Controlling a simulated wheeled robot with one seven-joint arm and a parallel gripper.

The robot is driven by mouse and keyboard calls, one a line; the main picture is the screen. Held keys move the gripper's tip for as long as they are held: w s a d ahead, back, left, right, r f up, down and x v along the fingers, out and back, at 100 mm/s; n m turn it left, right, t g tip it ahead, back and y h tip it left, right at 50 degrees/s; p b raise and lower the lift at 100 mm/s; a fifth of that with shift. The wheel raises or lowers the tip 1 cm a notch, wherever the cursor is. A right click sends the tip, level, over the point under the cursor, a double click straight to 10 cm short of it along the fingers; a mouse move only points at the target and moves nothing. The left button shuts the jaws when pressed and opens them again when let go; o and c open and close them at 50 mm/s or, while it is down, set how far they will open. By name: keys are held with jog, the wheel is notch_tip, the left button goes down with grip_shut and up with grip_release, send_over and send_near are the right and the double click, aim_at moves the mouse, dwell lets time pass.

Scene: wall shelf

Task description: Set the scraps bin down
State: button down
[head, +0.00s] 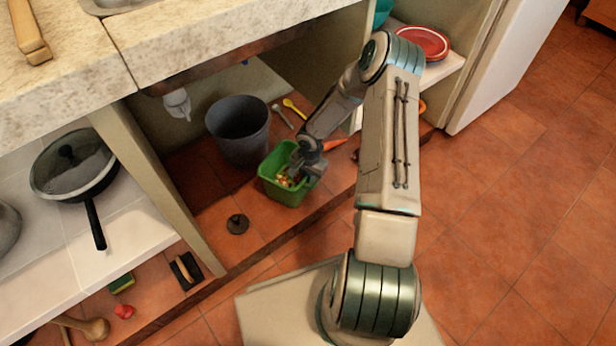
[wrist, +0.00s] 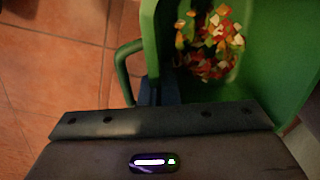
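The scraps bin (head: 270,188) is a small green open box with colourful scraps in it. In the head view it is upright at the front of the space under the counter, and I cannot tell whether its base touches the floor. My gripper (head: 300,163) reaches down at the bin's right rim. In the wrist view the bin (wrist: 280,75) fills the upper right, with a handle loop (wrist: 126,72) on its left side. The dark fingers (wrist: 158,92) close around the bin wall beside the handle, one finger inside. Their tips are partly hidden.
A dark grey bucket (head: 239,132) stands just behind the bin. A dark round stopper (head: 237,224) lies to its front left. A carrot-like orange thing (head: 334,144) and a yellow spoon (head: 294,108) lie behind and right. A cabinet panel (head: 158,185) stands left; some floor between is clear.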

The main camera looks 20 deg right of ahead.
jog(key=shift+f, duration=0.2)
jog(key=c, duration=1.7)
grip_release()
jog(key=shift+r, duration=0.1)
jog(key=r+p, duration=0.1)
jog(key=r, duration=0.3)
jog(key=r+p, duration=0.2)
jog(key=r, duration=0.2)
jog(key=r+p, duration=0.1)
jog(key=r, duration=0.3)
jog(key=shift+s+d+r+p, duration=0.1)
jog(key=shift+s+d+p, duration=0.1)
jog(key=shift+s+p, duration=0.1)
